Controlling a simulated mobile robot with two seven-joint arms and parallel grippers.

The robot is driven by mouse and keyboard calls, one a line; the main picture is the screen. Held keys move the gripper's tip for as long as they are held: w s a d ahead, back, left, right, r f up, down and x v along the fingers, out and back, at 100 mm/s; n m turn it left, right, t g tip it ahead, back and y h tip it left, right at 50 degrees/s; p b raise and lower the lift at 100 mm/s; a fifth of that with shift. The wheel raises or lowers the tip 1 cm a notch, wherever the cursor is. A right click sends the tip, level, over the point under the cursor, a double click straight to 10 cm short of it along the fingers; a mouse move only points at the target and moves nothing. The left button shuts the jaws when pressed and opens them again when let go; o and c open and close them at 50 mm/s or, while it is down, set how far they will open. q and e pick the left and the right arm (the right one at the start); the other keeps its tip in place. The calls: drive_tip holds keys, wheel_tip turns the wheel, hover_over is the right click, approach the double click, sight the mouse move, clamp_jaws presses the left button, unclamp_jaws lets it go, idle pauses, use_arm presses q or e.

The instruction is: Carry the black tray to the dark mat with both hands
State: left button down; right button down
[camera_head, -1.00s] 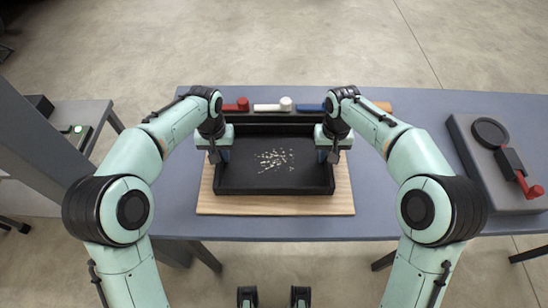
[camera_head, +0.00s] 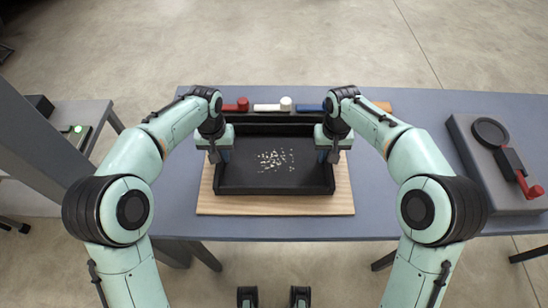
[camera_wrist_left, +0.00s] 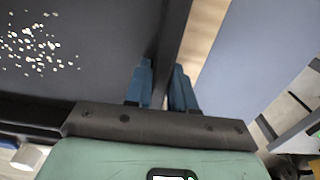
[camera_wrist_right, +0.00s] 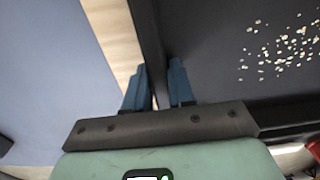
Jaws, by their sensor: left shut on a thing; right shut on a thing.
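The black tray (camera_head: 275,189) is a shallow open box over a pale wooden board (camera_head: 275,206) on the blue-grey table. Small pale pieces (camera_head: 277,160) lie scattered on its floor. My left gripper (camera_head: 222,156) is shut on the tray's left wall, with one blue finger on each side in the left wrist view (camera_wrist_left: 163,75). My right gripper (camera_head: 326,156) is shut on the right wall, likewise in the right wrist view (camera_wrist_right: 158,75). The tray looks level; I cannot tell whether it touches the board. I see no clear dark mat.
Red (camera_head: 237,105), white (camera_head: 273,105) and blue (camera_head: 310,107) handled things lie behind the tray. A grey block with a black disc and a red-handled part (camera_head: 500,165) is at the right. The table (camera_head: 400,215) is bare between board and block. A side table (camera_head: 88,112) stands left.

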use_arm(q)
drive_tip(key=shift+w+r, duration=0.1)
drive_tip(key=shift+r, duration=0.05)
use_arm(e)
drive_tip(key=shift+w+r, duration=0.1)
drive_tip(key=shift+r, duration=0.05)
